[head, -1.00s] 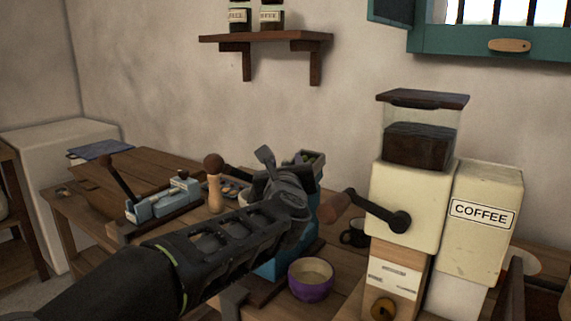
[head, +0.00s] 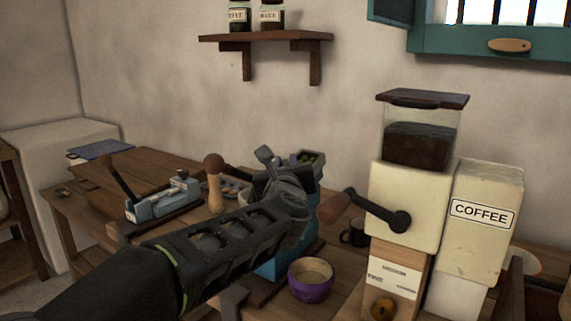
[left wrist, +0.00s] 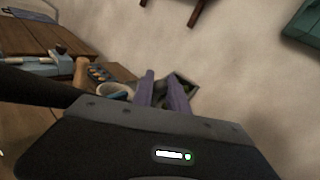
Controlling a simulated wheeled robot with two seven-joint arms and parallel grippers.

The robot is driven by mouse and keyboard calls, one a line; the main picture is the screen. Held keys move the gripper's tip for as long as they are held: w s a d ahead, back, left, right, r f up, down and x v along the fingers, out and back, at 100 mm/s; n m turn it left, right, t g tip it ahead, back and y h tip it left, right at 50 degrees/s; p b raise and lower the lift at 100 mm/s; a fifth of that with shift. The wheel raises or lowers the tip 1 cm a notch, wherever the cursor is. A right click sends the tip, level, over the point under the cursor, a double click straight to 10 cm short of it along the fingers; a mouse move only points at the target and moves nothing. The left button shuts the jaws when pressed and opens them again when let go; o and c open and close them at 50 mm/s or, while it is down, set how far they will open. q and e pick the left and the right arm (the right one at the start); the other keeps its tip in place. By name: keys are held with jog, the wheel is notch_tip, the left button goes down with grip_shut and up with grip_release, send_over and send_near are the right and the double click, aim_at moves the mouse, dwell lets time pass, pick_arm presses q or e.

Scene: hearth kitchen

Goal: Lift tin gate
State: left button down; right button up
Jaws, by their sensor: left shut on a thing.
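A blue tin device (head: 278,262) stands on the wooden bench, its open top (head: 312,160) holding small green things. My left gripper (head: 284,160) is at the back left of this top. In the left wrist view its two purple-grey fingers (left wrist: 162,92) reach to the device's top (left wrist: 184,88). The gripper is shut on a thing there. The gripper and my left arm hide the gripped part and much of the device, so I cannot tell a gate apart or how high it stands. My right gripper is not in view.
A cream coffee grinder (head: 408,210) with a side crank (head: 368,208) stands close on the right, next to a COFFEE tin (head: 480,225). A purple bowl (head: 311,283) and dark mug (head: 353,235) are near. A blue lever press (head: 165,203) stands left.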

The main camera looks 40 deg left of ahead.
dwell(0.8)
pick_arm(q)
notch_tip(320, 180, up, 2)
jog(key=shift+r+p, duration=0.25)
jog(key=shift+p, duration=0.3)
jog(key=c, duration=1.3)
grip_release()
jog(key=shift+f, duration=0.1)
jog(key=shift+s+d, duration=0.1)
jog(key=v, duration=0.7)
jog(key=shift+s, duration=0.3)
jog(key=shift+d, duration=0.15)
